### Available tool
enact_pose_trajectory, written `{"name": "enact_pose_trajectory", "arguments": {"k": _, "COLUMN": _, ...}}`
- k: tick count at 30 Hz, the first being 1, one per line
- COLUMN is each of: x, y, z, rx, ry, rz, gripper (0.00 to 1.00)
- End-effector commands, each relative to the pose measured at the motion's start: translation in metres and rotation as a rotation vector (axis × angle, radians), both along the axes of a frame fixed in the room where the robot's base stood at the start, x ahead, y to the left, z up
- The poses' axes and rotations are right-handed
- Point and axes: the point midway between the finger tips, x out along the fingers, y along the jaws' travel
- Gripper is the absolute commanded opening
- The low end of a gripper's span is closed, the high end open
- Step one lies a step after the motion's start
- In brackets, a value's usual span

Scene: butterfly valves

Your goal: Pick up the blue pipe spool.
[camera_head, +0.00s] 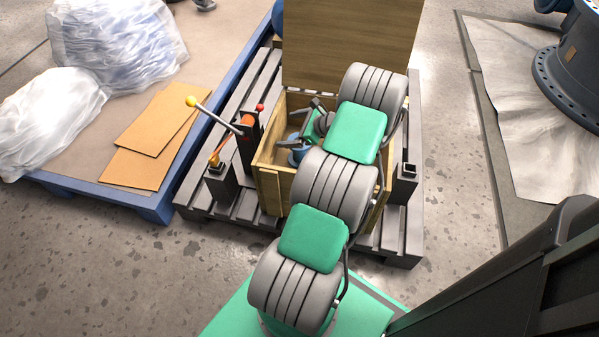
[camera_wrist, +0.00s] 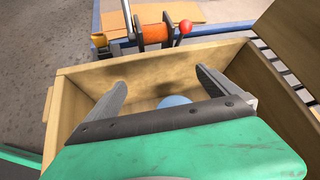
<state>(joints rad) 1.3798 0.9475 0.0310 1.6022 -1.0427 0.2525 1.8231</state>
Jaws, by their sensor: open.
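The blue pipe spool (camera_head: 298,151) lies inside an open wooden crate (camera_head: 268,187). My arm hides part of the crate's inside in the head view. In the wrist view only a rounded blue top of the spool (camera_wrist: 174,101) shows, low between the fingers and partly covered by the gripper body. My gripper (camera_wrist: 165,78) is open, with its two dark fingers spread apart inside the crate's walls. The fingers reach down over the spool, one to each side in the picture. Whether they touch it cannot be told. The gripper also shows in the head view (camera_head: 306,126).
The crate's raised lid (camera_head: 350,40) stands behind it. A dark pallet (camera_head: 240,215) carries the crate, and an orange spool with levers (camera_head: 246,135) stands at its left. Cardboard sheets (camera_head: 155,135) and plastic-wrapped bundles (camera_head: 115,45) lie on a blue-edged platform farther left.

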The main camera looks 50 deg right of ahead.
Motion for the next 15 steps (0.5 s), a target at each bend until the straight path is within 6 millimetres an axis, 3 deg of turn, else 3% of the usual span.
{"name": "enact_pose_trajectory", "arguments": {"k": 1, "x": -0.021, "y": -0.018, "z": -0.043, "rx": 0.082, "ry": -0.037, "rz": -0.095, "gripper": 1.00}}
{"name": "enact_pose_trajectory", "arguments": {"k": 3, "x": -0.038, "y": -0.032, "z": -0.059, "rx": 0.169, "ry": -0.080, "rz": -0.185, "gripper": 1.00}}
{"name": "enact_pose_trajectory", "arguments": {"k": 7, "x": -0.045, "y": -0.040, "z": -0.069, "rx": 0.231, "ry": -0.113, "rz": -0.245, "gripper": 1.00}}
{"name": "enact_pose_trajectory", "arguments": {"k": 15, "x": -0.017, "y": -0.039, "z": -0.088, "rx": 0.235, "ry": -0.112, "rz": -0.244, "gripper": 1.00}}
